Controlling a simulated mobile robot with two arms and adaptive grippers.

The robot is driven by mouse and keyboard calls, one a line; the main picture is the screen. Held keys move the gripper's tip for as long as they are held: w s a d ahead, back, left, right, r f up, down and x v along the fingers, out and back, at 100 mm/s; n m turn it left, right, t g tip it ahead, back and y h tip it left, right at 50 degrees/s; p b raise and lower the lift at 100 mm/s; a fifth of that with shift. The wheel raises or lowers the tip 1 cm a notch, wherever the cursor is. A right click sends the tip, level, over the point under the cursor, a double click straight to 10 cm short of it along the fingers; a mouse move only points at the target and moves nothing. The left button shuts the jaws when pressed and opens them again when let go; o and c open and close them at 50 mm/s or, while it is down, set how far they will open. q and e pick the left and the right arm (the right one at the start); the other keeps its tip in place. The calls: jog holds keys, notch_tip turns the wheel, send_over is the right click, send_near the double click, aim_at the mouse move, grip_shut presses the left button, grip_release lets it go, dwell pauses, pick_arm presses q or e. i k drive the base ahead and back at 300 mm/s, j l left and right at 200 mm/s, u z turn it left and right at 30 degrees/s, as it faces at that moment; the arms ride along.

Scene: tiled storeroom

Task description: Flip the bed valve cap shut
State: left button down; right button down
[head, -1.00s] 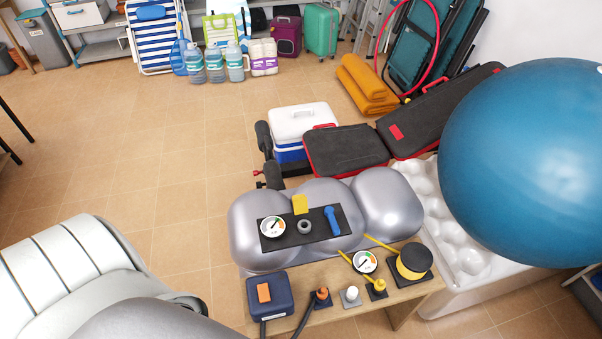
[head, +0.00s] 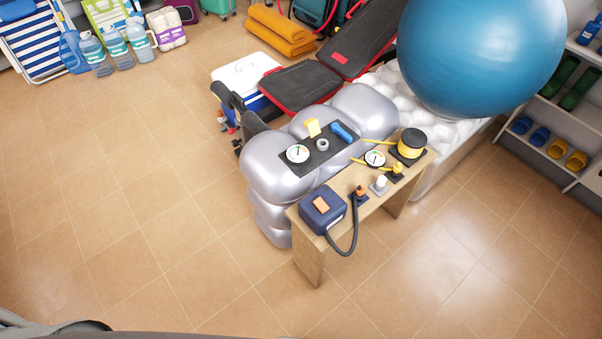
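The silver inflated bed (head: 268,166) stands in the middle of the head view, made of stacked rounded sections. A dark panel (head: 318,161) lies on its top. On the panel are a round white gauge (head: 297,154), a grey valve ring (head: 322,144) and a blue part (head: 343,131). A yellow flap (head: 312,127), which looks like the valve cap, stands raised at the far side of the ring. The ring's opening is uncovered. Neither gripper is in view.
A small wooden table (head: 309,256) stands against the bed's near side. It holds a dark blue pump (head: 323,208) with a hose, several small fittings and a second gauge (head: 375,158). A big blue ball (head: 480,55) is behind right. Tiled floor at left is clear.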

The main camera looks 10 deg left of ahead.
aim_at(314, 126)
jog(key=j+z, duration=0.1)
jog(key=z, duration=0.35)
jog(key=j+z, duration=0.15)
jog(key=z, duration=0.25)
jog(key=j+z, duration=0.15)
jog(key=z, duration=0.3)
jog(key=j+z, duration=0.2)
jog(key=j, duration=0.2)
jog(key=j+z, duration=0.15)
jog(key=j, duration=0.3)
jog(key=k+j+z, duration=0.2)
jog(key=j, duration=0.2)
jog(key=j+z, duration=0.2)
jog(key=j, duration=0.2)
jog(key=k+j+z, duration=0.2)
jog(key=j, duration=0.2)
jog(key=j+z, duration=0.15)
jog(key=j, duration=0.2)
